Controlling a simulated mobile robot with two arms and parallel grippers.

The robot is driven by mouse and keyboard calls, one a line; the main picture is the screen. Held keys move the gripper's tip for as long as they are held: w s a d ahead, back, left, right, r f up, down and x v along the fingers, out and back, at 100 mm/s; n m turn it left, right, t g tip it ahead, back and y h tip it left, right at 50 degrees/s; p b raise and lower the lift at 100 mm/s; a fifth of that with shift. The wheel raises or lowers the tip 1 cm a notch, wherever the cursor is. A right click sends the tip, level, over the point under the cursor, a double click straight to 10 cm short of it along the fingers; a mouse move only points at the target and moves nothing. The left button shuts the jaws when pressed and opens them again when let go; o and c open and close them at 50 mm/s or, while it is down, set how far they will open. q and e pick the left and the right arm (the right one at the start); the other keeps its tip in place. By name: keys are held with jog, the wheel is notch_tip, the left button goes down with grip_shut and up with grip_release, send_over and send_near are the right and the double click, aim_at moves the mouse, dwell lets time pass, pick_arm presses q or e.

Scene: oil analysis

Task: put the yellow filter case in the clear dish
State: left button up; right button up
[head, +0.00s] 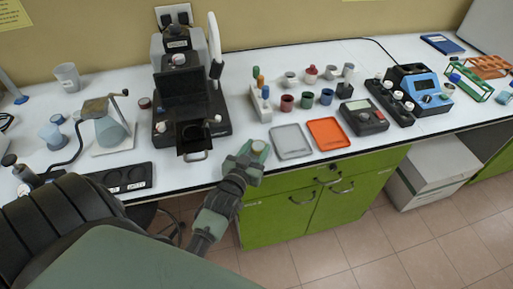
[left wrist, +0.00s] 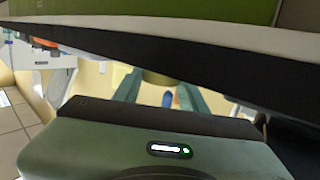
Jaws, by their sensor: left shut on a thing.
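My left gripper (head: 251,153) is at the front edge of the white bench, just left of a grey tray. It is shut on a small yellow case (head: 258,146), whose pale yellow top shows between the fingers. In the left wrist view the case (left wrist: 157,78) shows yellow-olive between the two green fingers, partly hidden behind the gripper's body. I cannot make out a clear dish for certain; the shallow pale grey tray (head: 291,154) lies flat on the bench close to the right of the gripper. My right gripper is not in view.
An orange tray (head: 328,120) lies beside the grey one. Behind stand several small coloured cups (head: 307,100) and a white rack (head: 260,104) with bottles. A black microscope-like instrument (head: 192,118) stands back left. A dark meter (head: 363,117) is to the right. Green cabinets (head: 300,208) are below.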

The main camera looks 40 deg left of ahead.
pick_arm(q)
jog(key=o, duration=1.3)
jog(key=shift+r, duration=0.1)
jog(key=b+v, duration=0.1)
jog(key=v, duration=1.1)
jog(key=shift+s, duration=0.1)
